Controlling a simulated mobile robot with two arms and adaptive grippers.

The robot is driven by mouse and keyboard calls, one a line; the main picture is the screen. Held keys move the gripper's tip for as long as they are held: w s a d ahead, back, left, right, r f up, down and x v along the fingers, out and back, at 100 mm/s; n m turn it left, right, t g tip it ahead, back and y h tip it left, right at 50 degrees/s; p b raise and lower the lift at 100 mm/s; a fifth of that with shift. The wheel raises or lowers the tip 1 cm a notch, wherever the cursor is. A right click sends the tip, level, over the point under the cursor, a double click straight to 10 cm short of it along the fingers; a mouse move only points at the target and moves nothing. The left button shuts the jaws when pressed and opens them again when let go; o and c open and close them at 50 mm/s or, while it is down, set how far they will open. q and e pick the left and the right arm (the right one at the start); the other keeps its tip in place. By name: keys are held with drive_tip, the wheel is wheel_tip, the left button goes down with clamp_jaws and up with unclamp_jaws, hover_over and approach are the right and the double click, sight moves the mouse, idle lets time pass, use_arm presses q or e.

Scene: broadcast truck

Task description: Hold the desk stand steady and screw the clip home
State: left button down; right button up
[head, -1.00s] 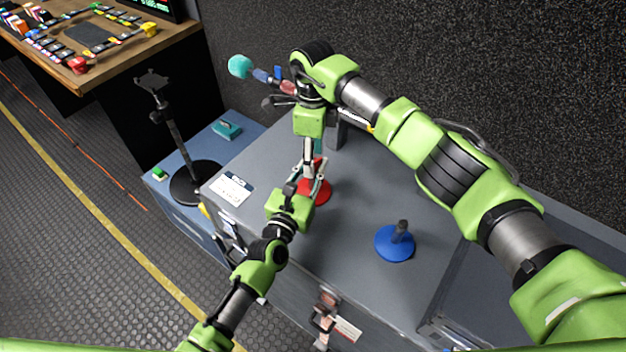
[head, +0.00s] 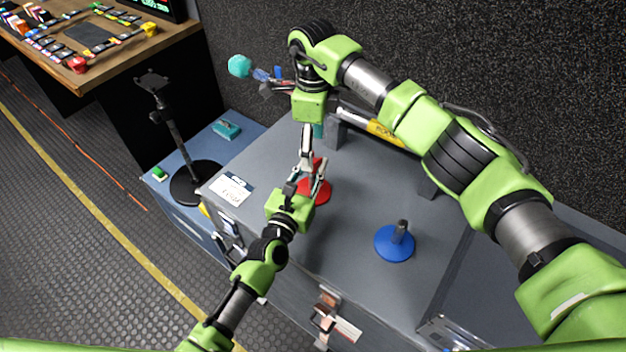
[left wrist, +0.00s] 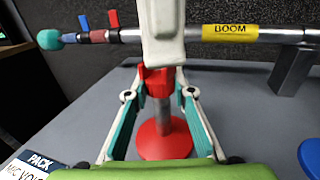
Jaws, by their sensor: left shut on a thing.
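The red desk stand (left wrist: 164,140) stands on the grey case top, with a round red base and a grey post. It also shows in the head view (head: 318,192), partly hidden by my grippers. My left gripper (head: 308,176) is shut around its post from the front. A red clip (left wrist: 154,80) sits at the top of the post, upright, between my left fingers in the left wrist view. My right gripper (head: 306,150) points straight down over it. Its pale finger covers the clip's upper part, so its grip is hidden.
A blue desk stand (head: 394,243) stands to the right on the case (head: 350,240). A boom pole (left wrist: 225,32) rests on supports behind. A black floor-type stand (head: 180,145) is at the left.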

use_arm(q)
drive_tip(key=c, duration=1.7)
unclamp_jaws()
use_arm(e)
wheel_tip(320, 180, up, 11)
drive_tip(key=shift+r, duration=0.2)
use_arm(q)
drive_tip(key=v, duration=1.2)
